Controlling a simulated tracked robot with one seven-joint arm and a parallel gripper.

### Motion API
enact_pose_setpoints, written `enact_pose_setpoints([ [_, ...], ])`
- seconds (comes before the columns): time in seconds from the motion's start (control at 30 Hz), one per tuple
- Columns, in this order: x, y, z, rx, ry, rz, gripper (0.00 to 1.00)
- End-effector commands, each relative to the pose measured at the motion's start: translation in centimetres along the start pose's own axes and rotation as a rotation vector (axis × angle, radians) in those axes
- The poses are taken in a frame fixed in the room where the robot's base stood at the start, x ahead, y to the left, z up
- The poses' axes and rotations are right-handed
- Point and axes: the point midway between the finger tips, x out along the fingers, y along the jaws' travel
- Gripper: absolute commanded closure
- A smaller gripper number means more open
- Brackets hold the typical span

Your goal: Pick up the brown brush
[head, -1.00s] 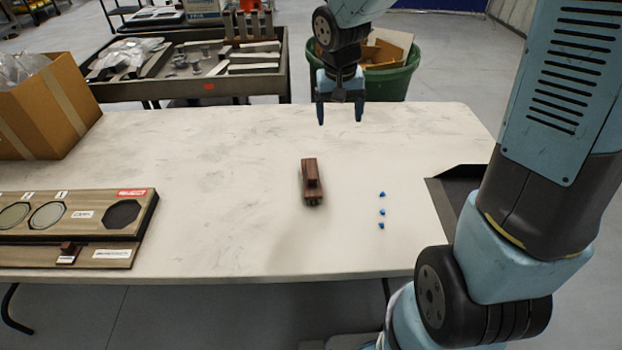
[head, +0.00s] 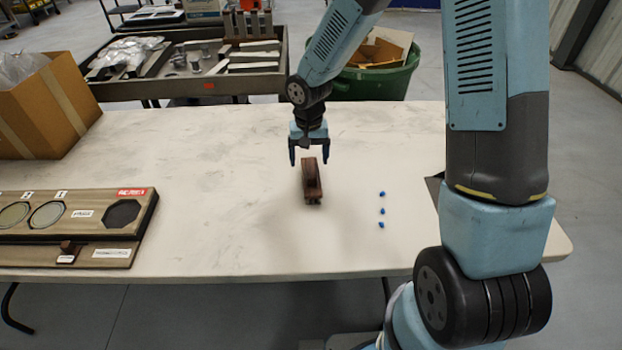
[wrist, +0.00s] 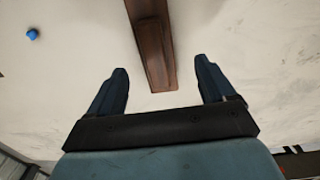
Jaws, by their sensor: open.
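The brown brush (head: 311,184) lies on the white table (head: 220,220) near its middle, its long side running from near to far. My gripper (head: 309,160) is open above the far end of the brush, with one finger to each side of it in the head view. In the wrist view the brush (wrist: 151,45) comes in from the top edge. Its end lies between and just beyond the open fingers of my gripper (wrist: 160,85). Nothing is held. I cannot tell the exact height of the fingers above the table.
Several small blue pieces (head: 382,211) lie right of the brush. A wooden board (head: 75,228) with round recesses lies at the left, and a cardboard box (head: 45,110) stands behind it. A dark tray (head: 433,186) is mostly hidden by my arm. The table around the brush is clear.

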Motion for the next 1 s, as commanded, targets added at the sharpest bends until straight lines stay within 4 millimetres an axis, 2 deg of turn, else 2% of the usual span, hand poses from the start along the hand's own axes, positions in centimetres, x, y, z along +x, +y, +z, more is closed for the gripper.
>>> enact_pose_setpoints([
  [0.13, 1.9, 0.0, 0.0, -0.003, -0.001, 0.001, 0.17],
  [0.37, 3.0, 0.1, 0.0, 0.000, 0.000, 0.001, 0.17],
  [0.7, 7.1, 0.5, 0.4, -0.002, -0.001, 0.001, 0.17],
  [1.0, 7.9, 0.5, 0.3, -0.001, 0.001, 0.000, 0.17],
])
